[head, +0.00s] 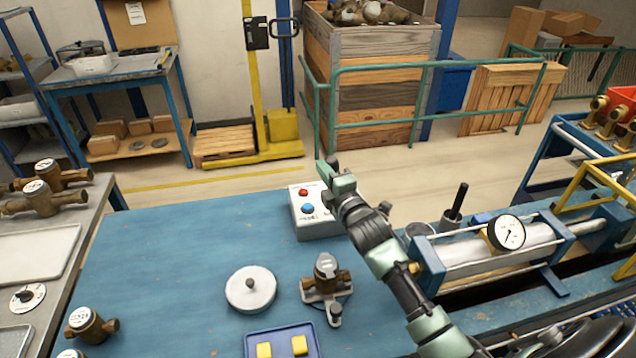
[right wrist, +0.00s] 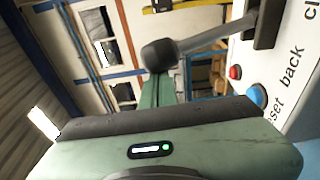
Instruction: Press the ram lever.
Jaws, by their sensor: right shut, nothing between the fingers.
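The lever on the white control box (head: 318,222) is seen best in the right wrist view, as a grey rod with a black knob (right wrist: 160,55) coming out of a dark slot in the box face. In the head view my right gripper (head: 328,172) is at the box's back right edge and covers most of the lever. It is shut and empty. In the right wrist view its green fingers (right wrist: 157,92) point toward the knob, very close to it; I cannot tell whether they touch. My left gripper is out of view.
The box also carries a red button (head: 303,192) and a blue button (head: 307,208). A ram cylinder with a dial gauge (head: 506,232) lies at the right. A brass meter (head: 326,275) and a white round lidded piece (head: 250,288) stand on the blue table (head: 170,260).

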